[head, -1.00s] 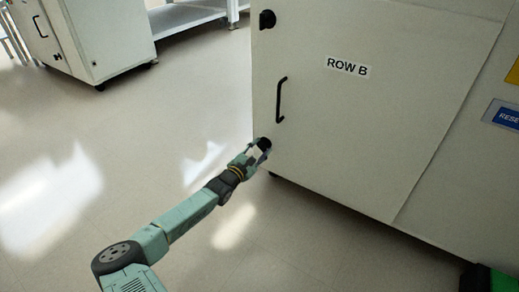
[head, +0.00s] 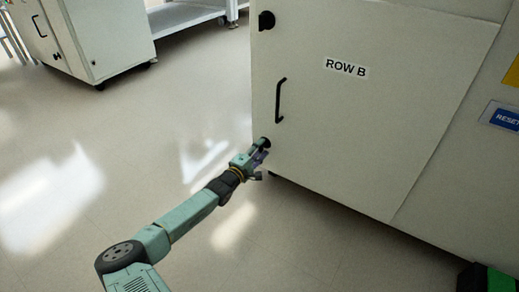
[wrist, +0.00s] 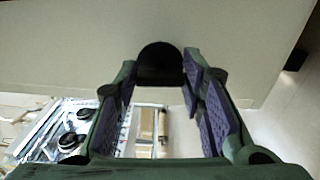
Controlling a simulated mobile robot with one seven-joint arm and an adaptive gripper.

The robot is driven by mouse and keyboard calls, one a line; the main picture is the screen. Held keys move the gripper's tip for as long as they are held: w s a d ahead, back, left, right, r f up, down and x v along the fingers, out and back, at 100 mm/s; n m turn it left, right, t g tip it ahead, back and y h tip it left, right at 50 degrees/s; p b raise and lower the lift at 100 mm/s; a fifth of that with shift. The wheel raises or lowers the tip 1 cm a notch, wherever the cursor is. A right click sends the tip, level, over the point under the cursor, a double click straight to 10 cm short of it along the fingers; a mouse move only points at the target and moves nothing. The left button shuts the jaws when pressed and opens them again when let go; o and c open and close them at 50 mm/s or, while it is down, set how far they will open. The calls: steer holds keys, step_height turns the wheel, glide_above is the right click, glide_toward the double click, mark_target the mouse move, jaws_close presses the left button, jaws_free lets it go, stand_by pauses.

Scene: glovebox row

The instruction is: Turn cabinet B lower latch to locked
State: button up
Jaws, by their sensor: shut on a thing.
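The cabinet marked ROW B (head: 400,105) stands on the right in the head view, its door closed flush. Its lower latch (head: 264,142) is a small black knob at the door's lower left corner, partly hidden by my gripper (head: 257,153). In the wrist view the latch (wrist: 160,58) shows as a dark rounded shape between the fingertips of my gripper (wrist: 160,72). The purple-padded fingers are shut on it from both sides. The latch's exact angle is hard to tell. The upper latch (head: 266,20) is a black knob near the top left of the door.
A black bar handle (head: 279,100) stands out from the door above the lower latch. A blue RESET sign (head: 507,116) is at the right. Another cabinet (head: 85,40) stands far left. The floor (head: 100,160) left of cabinet B is clear.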

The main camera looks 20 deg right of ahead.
steer(key=shift+m, duration=0.5)
steer(key=o, duration=1.2)
steer(key=shift+c, duration=0.2)
steer(key=v, duration=1.2)
